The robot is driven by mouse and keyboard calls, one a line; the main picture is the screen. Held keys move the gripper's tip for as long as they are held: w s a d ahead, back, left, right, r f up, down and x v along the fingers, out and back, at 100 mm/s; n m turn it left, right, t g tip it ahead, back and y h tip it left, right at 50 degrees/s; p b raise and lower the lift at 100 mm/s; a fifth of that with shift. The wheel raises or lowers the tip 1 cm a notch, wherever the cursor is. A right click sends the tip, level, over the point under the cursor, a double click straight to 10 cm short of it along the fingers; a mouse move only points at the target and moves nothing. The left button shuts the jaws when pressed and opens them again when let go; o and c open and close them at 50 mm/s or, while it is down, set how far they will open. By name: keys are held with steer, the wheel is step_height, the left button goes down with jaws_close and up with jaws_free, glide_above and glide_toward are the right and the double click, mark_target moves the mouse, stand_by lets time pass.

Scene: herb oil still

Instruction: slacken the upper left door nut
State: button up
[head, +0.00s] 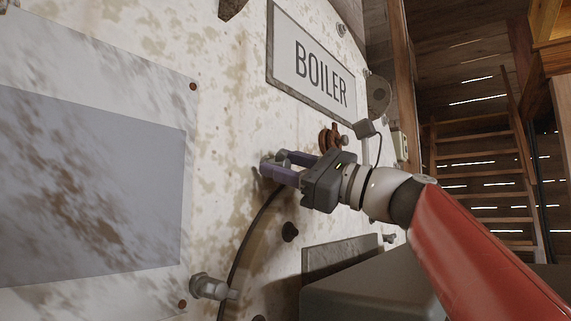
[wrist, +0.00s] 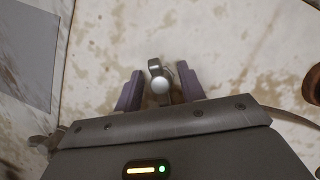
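My gripper (head: 274,164) reaches to the mottled white boiler wall, its purple fingers pointing at a grey metal nut fitting (head: 284,155). In the wrist view the fitting (wrist: 159,84) shows a round pale end and a small shank above it. It stands between the two fingers of my gripper (wrist: 160,88), with a gap visible on each side. The fingers are open and partly hide the fitting in the head view. A similar grey fitting (head: 209,287) sticks out lower left on the wall. I cannot tell which fitting is the upper left one.
A BOILER sign (head: 320,66) is above my gripper. A rusty brown fitting (head: 331,137) sits to its right, also at the right edge of the wrist view (wrist: 313,85). A black cable (head: 244,235) hangs below. A wooden ladder (head: 480,150) stands at the back right.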

jaws_close()
steer(key=shift+n, duration=0.4)
steer(key=n+g+p, duration=0.2)
steer(key=n, duration=0.2)
steer(key=shift+r, duration=0.15)
steer(key=n+g+h+p, duration=0.1)
steer(key=n, duration=0.2)
steer(key=n+g+h+p, duration=0.1)
steer(key=n, duration=0.2)
steer(key=shift+p, duration=0.35)
steer(key=n+h, duration=0.1)
steer(key=n, duration=0.3)
steer(key=shift+f+g+p, duration=0.2)
steer(key=shift+g+p, duration=0.1)
steer(key=shift+p, duration=0.1)
steer(key=shift+n+h, duration=1.1)
steer(key=shift+n, duration=0.8)
